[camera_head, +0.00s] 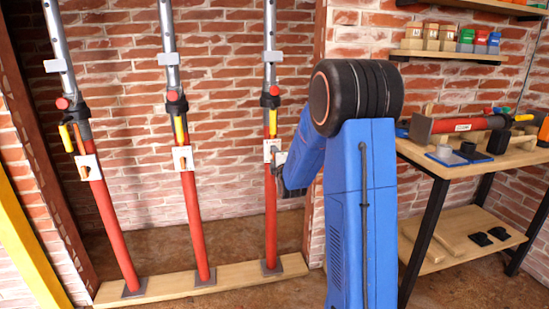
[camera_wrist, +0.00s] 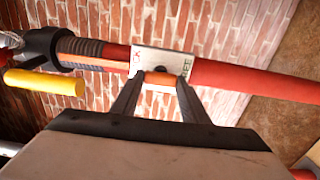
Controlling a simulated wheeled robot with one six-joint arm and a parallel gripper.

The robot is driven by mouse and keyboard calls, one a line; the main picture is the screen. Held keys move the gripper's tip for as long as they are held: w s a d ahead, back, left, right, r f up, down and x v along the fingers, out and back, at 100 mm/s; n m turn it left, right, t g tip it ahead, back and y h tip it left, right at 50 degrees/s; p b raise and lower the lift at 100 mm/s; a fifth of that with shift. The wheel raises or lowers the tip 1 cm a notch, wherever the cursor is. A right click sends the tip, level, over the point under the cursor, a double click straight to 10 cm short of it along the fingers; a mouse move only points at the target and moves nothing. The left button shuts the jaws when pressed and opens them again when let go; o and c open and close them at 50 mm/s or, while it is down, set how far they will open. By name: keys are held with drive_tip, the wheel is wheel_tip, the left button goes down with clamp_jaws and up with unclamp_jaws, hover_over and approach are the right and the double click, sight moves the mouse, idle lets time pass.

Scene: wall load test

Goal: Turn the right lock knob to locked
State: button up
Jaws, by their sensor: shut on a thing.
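Three red posts with grey upper tubes stand in a row, and each carries a small white lock plate. The right post (camera_head: 271,215) has its lock plate (camera_head: 268,146) partly covered by my gripper (camera_head: 279,165). My gripper (camera_wrist: 160,80) is shut on the right lock knob (camera_wrist: 160,87), an orange-brown bar across the plate's middle. The left post's knob (camera_head: 84,172) and the middle post's knob (camera_head: 183,162) are free of my gripper.
A yellow handle (camera_wrist: 45,82) sticks out beside the right post. A wooden base board (camera_head: 235,276) runs under the posts. A workbench (camera_head: 470,168) with a red tool and blue pads stands at the right, below a shelf (camera_head: 450,55).

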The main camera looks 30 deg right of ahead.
drive_tip(key=o, duration=1.1)
drive_tip(key=shift+c, duration=0.2)
drive_tip(key=v, duration=1.7)
drive_tip(key=shift+s, duration=0.25)
drive_tip(key=shift+a, duration=0.15)
drive_tip(key=s+a+f+m+g+y, duration=0.1)
drive_tip(key=s+a+m+g+y, duration=0.2)
drive_tip(key=s+a+m+g, duration=0.7)
drive_tip(key=s+a+m+g+y, duration=0.1)
drive_tip(key=s+a, duration=0.3)
drive_tip(key=s, duration=0.8)
drive_tip(key=s+a+f+m+g+y, duration=0.1)
drive_tip(key=s+a+m, duration=0.3)
drive_tip(key=s, duration=0.9)
drive_tip(key=shift+a+f+g, duration=0.2)
drive_tip(key=shift+f+g, duration=0.1)
